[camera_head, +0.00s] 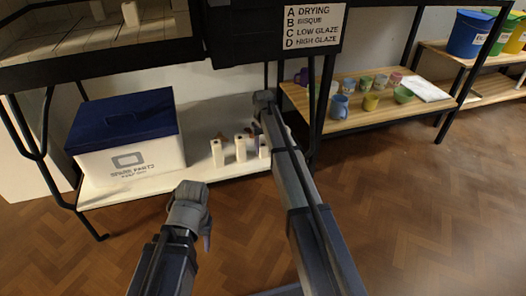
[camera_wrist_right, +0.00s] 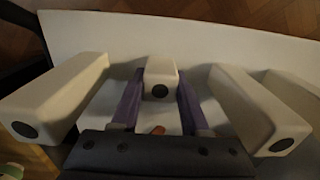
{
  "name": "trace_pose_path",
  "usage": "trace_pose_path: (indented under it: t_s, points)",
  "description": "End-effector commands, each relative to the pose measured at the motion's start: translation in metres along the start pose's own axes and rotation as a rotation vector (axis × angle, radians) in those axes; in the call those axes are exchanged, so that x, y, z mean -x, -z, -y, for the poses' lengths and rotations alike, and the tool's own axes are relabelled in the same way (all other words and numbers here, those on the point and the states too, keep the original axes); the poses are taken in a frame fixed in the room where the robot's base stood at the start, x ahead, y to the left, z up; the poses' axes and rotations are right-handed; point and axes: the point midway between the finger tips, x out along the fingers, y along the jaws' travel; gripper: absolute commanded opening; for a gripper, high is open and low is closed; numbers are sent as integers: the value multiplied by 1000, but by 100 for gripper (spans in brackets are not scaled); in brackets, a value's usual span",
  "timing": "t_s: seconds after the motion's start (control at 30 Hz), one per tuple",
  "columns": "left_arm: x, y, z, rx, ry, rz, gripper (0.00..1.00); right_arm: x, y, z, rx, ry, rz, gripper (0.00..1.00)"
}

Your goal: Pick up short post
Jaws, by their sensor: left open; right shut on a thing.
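Several cream posts with dark holes in their ends stand on a low white shelf (camera_head: 110,195). In the head view, one post (camera_head: 216,153) stands at the left, another (camera_head: 240,148) in the middle, and one (camera_head: 263,147) beside my right arm. In the right wrist view, the purple fingers of my right gripper (camera_wrist_right: 160,98) are shut on a short post (camera_wrist_right: 161,72) between them. Longer-looking posts flank it at left (camera_wrist_right: 55,95) and right (camera_wrist_right: 255,108). My right arm partly hides this area in the head view. My left gripper (camera_head: 203,238) is open and empty, in front of the shelf.
A white box with a blue lid (camera_head: 125,120) stands left of the posts. A dark rack frame and upper shelf (camera_head: 100,60) overhang them. A wooden shelf (camera_head: 335,125) with several cups is to the right. The floor in front is clear.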

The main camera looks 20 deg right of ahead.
Motion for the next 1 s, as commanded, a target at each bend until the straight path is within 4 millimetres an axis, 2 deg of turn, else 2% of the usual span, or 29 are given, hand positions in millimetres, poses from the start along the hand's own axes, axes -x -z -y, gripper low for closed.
trace_pose_path:
  t_s: [0.03,0.17,0.67,0.87,1.0]
  points:
    - [0,0,0,0,0,0,45,0,0,0,0,0,0,15]
    - [0,0,0,0,0,0,45,0,0,0,0,0,0,0]
    - [4,0,0,0,0,0,45,4,0,0,0,0,0,0]
    - [21,-1,2,0,0,0,45,21,0,0,0,0,0,0]
    - [40,-2,4,0,0,1,45,40,0,0,0,0,0,0]
